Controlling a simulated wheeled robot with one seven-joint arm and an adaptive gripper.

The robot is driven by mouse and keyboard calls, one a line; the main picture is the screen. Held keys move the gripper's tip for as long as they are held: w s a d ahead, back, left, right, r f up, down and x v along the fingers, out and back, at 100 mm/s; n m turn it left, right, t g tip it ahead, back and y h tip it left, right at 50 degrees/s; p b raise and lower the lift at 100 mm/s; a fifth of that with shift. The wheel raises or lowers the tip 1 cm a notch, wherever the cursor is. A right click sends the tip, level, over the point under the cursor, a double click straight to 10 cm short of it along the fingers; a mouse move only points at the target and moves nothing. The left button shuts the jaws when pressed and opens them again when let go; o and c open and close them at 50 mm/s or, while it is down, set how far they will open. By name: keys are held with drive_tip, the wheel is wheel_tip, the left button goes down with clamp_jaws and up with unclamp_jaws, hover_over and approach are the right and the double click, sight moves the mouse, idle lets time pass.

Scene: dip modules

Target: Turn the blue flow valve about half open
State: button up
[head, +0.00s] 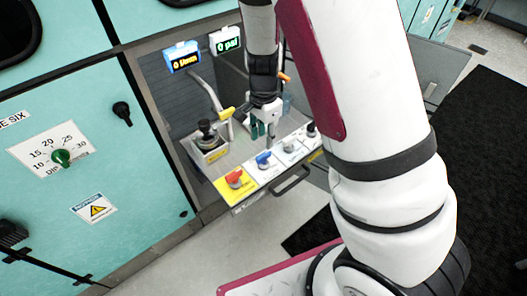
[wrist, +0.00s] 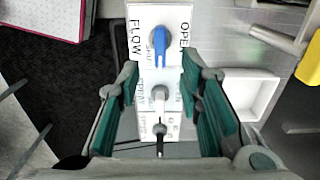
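The blue flow valve (wrist: 155,38) sits on a white plate with the words FLOW, OPEN and SHUT around it. In the head view the blue valve (head: 264,159) is on the front panel, between a red valve and a grey one. My gripper (wrist: 162,88) is open, with its teal finger pads wide apart and nothing between them touching either pad. In the head view my gripper (head: 264,128) hangs above and behind the panel, apart from the blue handle.
A red valve (head: 235,178) on a yellow plate is left of the blue one. A grey valve (wrist: 159,96) and a black-levered one (wrist: 160,131) share the panel. A black-knobbed lever (head: 206,130) stands behind. A blue display (head: 183,57) and a green "0 psi" display (head: 226,41) are lit.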

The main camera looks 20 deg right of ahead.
sight(264, 154)
wheel_tip(264, 154, down, 7)
drive_tip(key=shift+f+b, duration=0.1)
drive_tip(key=shift+b, duration=0.45)
drive_tip(key=shift+c, duration=0.5)
clamp_jaws()
